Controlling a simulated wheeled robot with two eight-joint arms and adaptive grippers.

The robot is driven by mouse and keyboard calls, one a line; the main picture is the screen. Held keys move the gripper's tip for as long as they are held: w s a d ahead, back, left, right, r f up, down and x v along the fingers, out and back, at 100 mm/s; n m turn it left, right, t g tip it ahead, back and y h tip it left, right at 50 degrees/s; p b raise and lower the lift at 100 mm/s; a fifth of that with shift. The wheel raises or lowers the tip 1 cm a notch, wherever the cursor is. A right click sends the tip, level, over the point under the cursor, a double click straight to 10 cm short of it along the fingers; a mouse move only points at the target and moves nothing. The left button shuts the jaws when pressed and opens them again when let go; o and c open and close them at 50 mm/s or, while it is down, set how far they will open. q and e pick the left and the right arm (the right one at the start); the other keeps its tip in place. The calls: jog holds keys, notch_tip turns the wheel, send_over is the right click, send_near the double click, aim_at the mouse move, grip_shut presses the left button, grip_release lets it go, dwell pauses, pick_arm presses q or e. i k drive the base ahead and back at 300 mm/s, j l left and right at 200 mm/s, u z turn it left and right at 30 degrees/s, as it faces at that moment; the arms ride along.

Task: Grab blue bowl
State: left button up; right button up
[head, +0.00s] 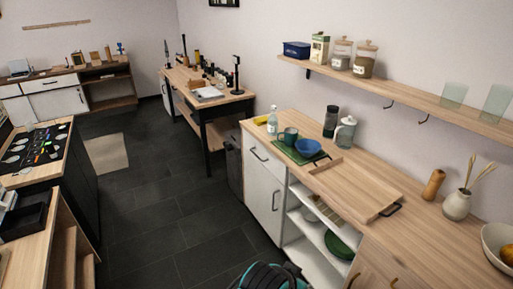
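The blue bowl (308,148) stands upright on the wooden counter at the right, on or at the edge of a flat green mat (291,152). It looks empty. A dark green mug (288,136) stands close to its left. Neither of my grippers shows in the head view, so their state is hidden.
A dark bottle (331,122) and a pale lidded pitcher (346,132) stand behind the bowl. A clear bottle (272,122) is left of the mug. A wooden tray with dark handles (352,186) lies in front. A wall shelf (400,93) overhangs the counter. Dark floor (180,225) is open at left.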

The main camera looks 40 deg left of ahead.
aim_at(307, 147)
jog(key=u, duration=0.9)
jog(key=i+j, duration=0.2)
jog(key=i, duration=0.35)
jog(key=i+j+u, duration=0.1)
jog(key=i+j, duration=0.15)
jog(key=i, duration=0.25)
jog(key=i+j, duration=0.15)
jog(key=i, duration=0.4)
